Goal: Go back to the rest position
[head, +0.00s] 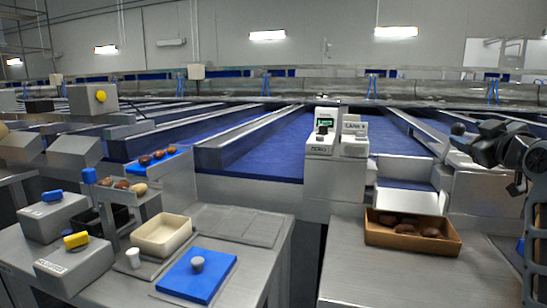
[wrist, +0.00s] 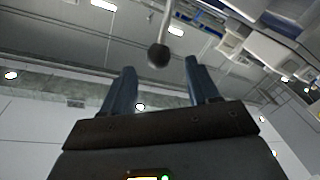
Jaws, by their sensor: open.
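My gripper (wrist: 160,68) is open in the wrist view, with its two dark blue fingers apart and nothing held between them. A dark round knob on a rod (wrist: 158,55) shows beyond the fingertips; its distance is unclear. In the head view my gripper (head: 458,136) is raised at the right edge, above the right-hand table and clear of its surface. A brown tray (head: 410,242) with several dark dates (head: 405,226) stands on that table, below and left of the gripper.
A stepped rack (head: 145,208) holds several dates. White machines (head: 322,143) stand mid-view before blue conveyors.

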